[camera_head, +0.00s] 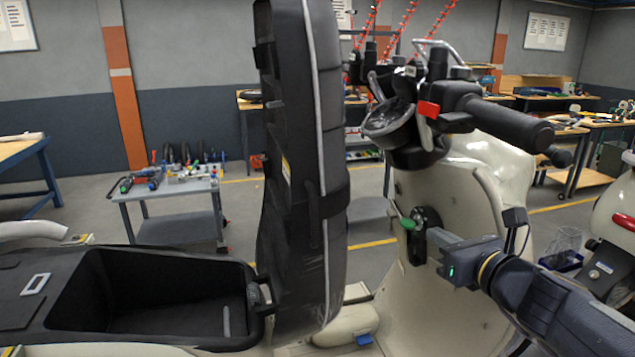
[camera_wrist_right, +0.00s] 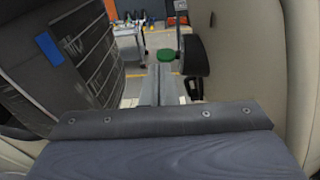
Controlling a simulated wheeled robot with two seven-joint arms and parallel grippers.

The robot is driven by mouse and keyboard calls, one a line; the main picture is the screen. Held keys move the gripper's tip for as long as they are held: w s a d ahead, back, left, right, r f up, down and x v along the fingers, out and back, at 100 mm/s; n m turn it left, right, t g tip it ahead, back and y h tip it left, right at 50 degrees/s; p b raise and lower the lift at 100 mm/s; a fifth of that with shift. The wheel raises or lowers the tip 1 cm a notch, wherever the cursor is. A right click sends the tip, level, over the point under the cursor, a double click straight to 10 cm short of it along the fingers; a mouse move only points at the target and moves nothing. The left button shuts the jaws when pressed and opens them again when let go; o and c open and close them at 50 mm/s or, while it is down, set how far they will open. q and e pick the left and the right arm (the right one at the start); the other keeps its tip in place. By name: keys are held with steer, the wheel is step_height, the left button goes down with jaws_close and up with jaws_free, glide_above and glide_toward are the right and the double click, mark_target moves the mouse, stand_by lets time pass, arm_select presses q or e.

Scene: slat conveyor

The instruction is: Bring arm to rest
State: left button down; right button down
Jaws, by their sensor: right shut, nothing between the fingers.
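My right arm (camera_head: 555,305) comes in from the lower right in the head view. Its gripper (camera_head: 432,234) is shut and empty, pointing left in front of the scooter's cream front panel. The closed fingers (camera_wrist_right: 160,84) also show in the wrist view, with nothing between them. A small green piece (camera_head: 407,223) by the black lock-like part (camera_head: 428,217) on the panel is just beyond the fingertips; in the wrist view the green piece (camera_wrist_right: 166,56) shows past them. I cannot tell whether they touch. My left gripper is not in view.
The scooter's raised black seat (camera_head: 300,150) stands upright left of the gripper. Its open storage bin (camera_head: 160,335) lies lower left and the handlebar (camera_head: 505,122) is above. A tool cart (camera_head: 170,190) stands behind. A red and white scooter (camera_head: 618,220) is at the right edge.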

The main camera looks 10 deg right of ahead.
steer(key=s+a+f+n+g+y, duration=0.25)
steer(key=s+a+n, duration=0.25)
steer(key=n, duration=0.3)
steer(key=s+a+f+n+g+y, duration=0.1)
steer(key=s+a+f+n+g, duration=0.25)
steer(key=s+a+n, duration=0.35)
steer(key=s+d+f+n+g+h, duration=0.1)
steer(key=s+d+f+n+g, duration=0.1)
steer(key=s+f+n, duration=0.4)
steer(key=s+d+f+n+g+h, duration=0.1)
steer(key=s+f+n+g+h, duration=0.1)
steer(key=s+f+n, duration=0.4)
steer(key=f+n, duration=0.1)
steer(key=n, duration=0.4)
steer(key=shift+d+g, duration=0.3)
steer(key=shift+d, duration=0.1)
